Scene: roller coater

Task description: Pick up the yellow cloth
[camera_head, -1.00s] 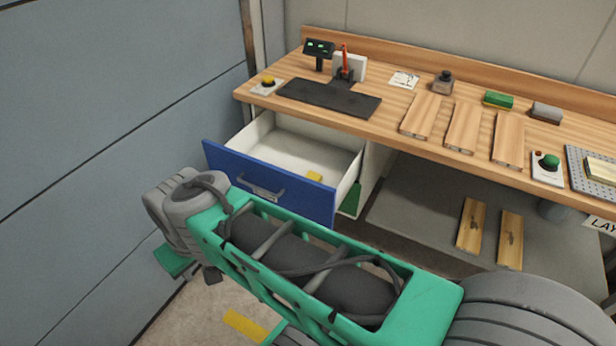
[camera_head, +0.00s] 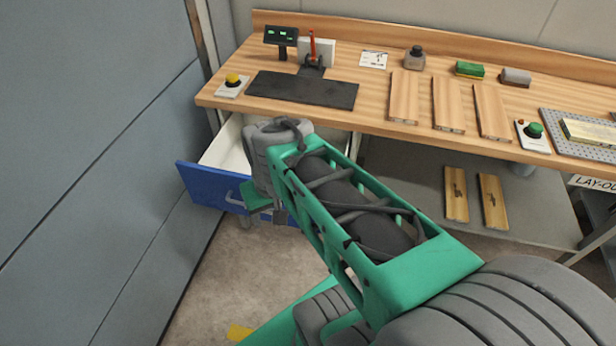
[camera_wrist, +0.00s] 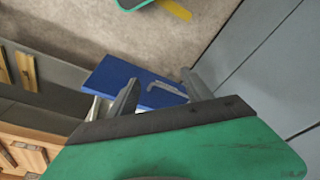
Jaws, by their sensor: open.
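The yellow cloth cannot be made out in either current view. A small yellow thing, possibly the cloth, lay in the drawer in the earlier head view, and my arm now covers that spot. The drawer (camera_head: 228,148) is pulled open under the left end of the bench, with a white inside and a blue front (camera_head: 205,184). My gripper (camera_wrist: 160,76) is open and empty, with its two fingers apart over the blue drawer front (camera_wrist: 118,72) and its grey handle (camera_wrist: 168,86) in the wrist view.
A lower shelf (camera_head: 400,185) holds two slats. A grey wall (camera_head: 90,130) stands close on the left. The floor bears a yellow marking (camera_head: 240,332).

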